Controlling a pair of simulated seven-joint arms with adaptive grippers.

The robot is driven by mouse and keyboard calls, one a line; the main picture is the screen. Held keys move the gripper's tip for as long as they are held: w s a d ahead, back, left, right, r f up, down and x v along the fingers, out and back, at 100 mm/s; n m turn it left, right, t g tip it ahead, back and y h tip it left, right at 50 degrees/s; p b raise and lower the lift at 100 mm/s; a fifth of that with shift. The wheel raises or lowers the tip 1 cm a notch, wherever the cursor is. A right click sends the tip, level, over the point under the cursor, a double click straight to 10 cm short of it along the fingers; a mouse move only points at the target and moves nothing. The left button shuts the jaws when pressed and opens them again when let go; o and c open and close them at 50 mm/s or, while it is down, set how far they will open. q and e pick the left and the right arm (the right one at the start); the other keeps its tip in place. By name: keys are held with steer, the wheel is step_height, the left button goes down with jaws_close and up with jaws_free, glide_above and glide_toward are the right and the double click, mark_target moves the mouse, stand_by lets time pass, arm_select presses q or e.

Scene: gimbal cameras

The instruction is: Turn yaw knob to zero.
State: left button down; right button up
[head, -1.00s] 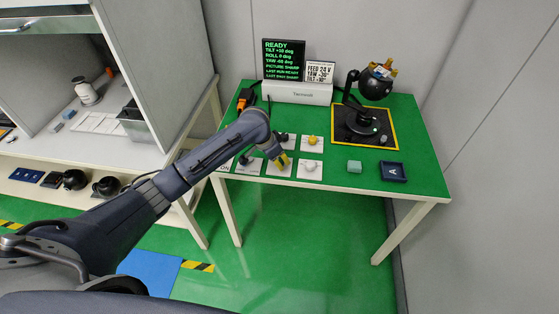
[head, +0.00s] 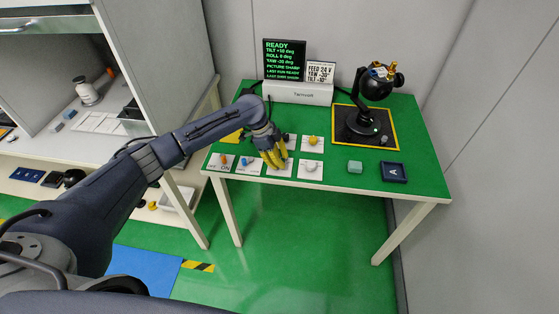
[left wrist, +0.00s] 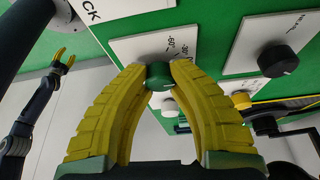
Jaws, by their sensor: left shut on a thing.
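A green knob (left wrist: 160,76) sits on a white plate (left wrist: 128,46) marked -60° and -30° in the left wrist view. My left gripper (head: 273,160) is shut on this knob, its yellow fingers gripping it from both sides. In the head view the gripper hides the knob. The status screen (head: 284,60) reads READY, tilt +10, roll 0 and what looks like yaw -30 deg. The gimbal camera (head: 376,82) stands on a black base at the back right. My right gripper (left wrist: 63,59) appears in the left wrist view, fingers apart and empty.
A white card (head: 320,72) stands beside the screen.

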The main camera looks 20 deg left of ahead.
arm_select(q)
steer(key=shift+d+m+g, duration=0.25)
steer(key=shift+m+g, duration=0.05)
steer(key=shift+m, duration=0.4)
steer(key=c, duration=1.3)
jaws_free()
steer(key=shift+o, duration=1.2)
steer(key=shift+a, duration=0.1)
steer(key=v, duration=1.2)
steer(key=shift+w+r, duration=0.1)
